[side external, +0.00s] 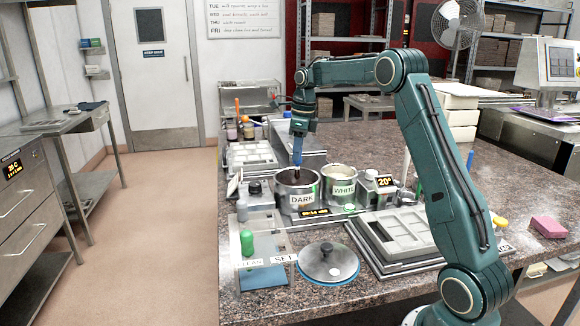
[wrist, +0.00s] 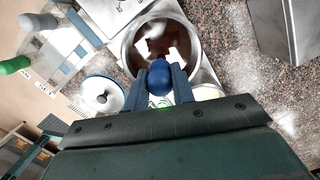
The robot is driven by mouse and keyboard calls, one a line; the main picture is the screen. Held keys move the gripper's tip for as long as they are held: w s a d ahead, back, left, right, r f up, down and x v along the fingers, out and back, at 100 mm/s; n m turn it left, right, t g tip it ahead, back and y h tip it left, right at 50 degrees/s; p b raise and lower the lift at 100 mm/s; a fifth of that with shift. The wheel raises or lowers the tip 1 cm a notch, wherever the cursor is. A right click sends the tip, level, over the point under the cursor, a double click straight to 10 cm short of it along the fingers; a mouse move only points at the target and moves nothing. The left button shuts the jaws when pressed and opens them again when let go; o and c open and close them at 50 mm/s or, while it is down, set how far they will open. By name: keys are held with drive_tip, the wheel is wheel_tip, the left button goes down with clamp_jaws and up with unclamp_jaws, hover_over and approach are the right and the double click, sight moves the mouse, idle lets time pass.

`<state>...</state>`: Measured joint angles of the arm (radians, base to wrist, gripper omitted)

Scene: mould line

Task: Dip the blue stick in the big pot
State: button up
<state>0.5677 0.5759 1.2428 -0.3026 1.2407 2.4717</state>
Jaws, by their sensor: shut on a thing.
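My gripper (side external: 298,138) is shut on the blue stick (side external: 297,155) and holds it upright over the big pot (side external: 282,200), a steel pot labelled DARK. The stick's lower end points down at the pot's mouth; I cannot tell whether it touches the dark contents. In the wrist view my gripper (wrist: 159,82) has the rounded blue end of the stick (wrist: 158,78) between its fingers, with the big pot (wrist: 129,52) and its dark brown contents behind. The smaller pot (side external: 339,189), labelled WHITE, stands just right of the big pot.
A round steel lid (side external: 329,261) with a blue rim lies in front of the pots. A clear stand (side external: 266,240) with a green-ended stick (side external: 247,242) is at the left, by CLEAN and SET labels. Grey moulds (side external: 400,236) lie at the right. Trays and bottles stand behind.

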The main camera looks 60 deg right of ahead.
drive_tip(key=shift+r, duration=1.25)
idle(0.7)
